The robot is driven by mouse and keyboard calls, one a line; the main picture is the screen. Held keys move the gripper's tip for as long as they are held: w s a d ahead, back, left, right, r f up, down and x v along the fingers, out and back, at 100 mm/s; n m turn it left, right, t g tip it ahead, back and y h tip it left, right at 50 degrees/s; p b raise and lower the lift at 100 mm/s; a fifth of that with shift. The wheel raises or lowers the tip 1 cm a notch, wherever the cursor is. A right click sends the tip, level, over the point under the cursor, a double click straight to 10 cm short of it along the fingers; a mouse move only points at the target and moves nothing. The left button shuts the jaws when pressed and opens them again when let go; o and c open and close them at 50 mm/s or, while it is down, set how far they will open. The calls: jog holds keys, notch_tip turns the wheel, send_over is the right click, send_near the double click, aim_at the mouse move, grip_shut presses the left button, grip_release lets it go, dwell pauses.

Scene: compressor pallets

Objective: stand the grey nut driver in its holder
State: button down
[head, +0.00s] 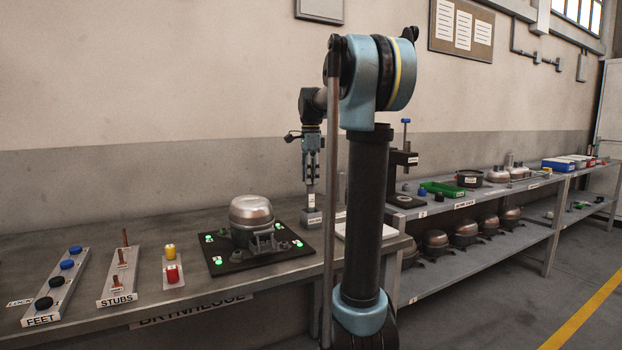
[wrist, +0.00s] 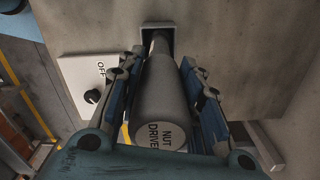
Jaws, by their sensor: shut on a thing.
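The grey nut driver (head: 310,198) is upright in my gripper (head: 311,180) at the back of the bench. In the wrist view the nut driver (wrist: 164,105) shows its labelled end near the camera, with a finger on each side of its body. The holder (head: 311,217) is a small grey labelled block directly below. In the wrist view the holder (wrist: 145,27) is a square-rimmed opening around the tool's far end. The tip appears to be at or inside the opening; its depth is hidden.
A compressor (head: 251,217) on a black plate (head: 216,262) stands left of the holder. A white board (head: 352,231) lies to the right, partly behind my arm. In the wrist view a white panel with a black knob (wrist: 92,96) is close by on the left.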

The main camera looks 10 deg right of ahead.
jog(key=c, duration=1.1)
grip_release()
notch_tip(320, 180, up, 12)
jog(key=shift+r, duration=0.1)
